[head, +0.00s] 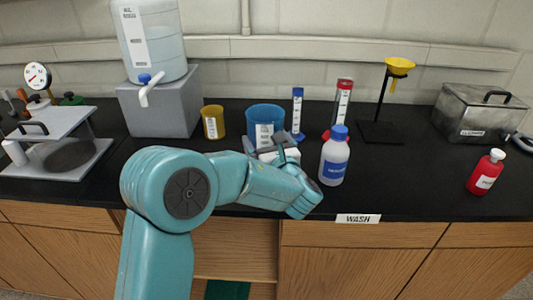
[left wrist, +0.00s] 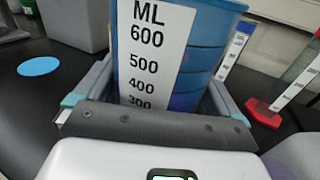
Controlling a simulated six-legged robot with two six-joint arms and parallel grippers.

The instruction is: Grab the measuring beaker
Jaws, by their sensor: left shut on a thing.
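The measuring beaker (head: 265,113) is blue with a white scale label and stands upright on the black bench, towards the back middle. It fills the middle of the left wrist view (left wrist: 208,62), where its label reads 300 to 600 ML. My left gripper (head: 270,143) reaches it from the front, with one finger on each side, and is shut on it. The gripper's grey fingers also show in the left wrist view (left wrist: 155,92). The beaker's base is hidden behind the gripper. My right gripper is in neither view.
A white bottle with a blue cap (head: 334,160) stands close right of the gripper. A yellow cup (head: 213,122) stands left of the beaker; blue and red cylinders (head: 298,108) (head: 342,103) stand right. A blue disc (left wrist: 38,66) lies on the bench. The bench front right is mostly clear.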

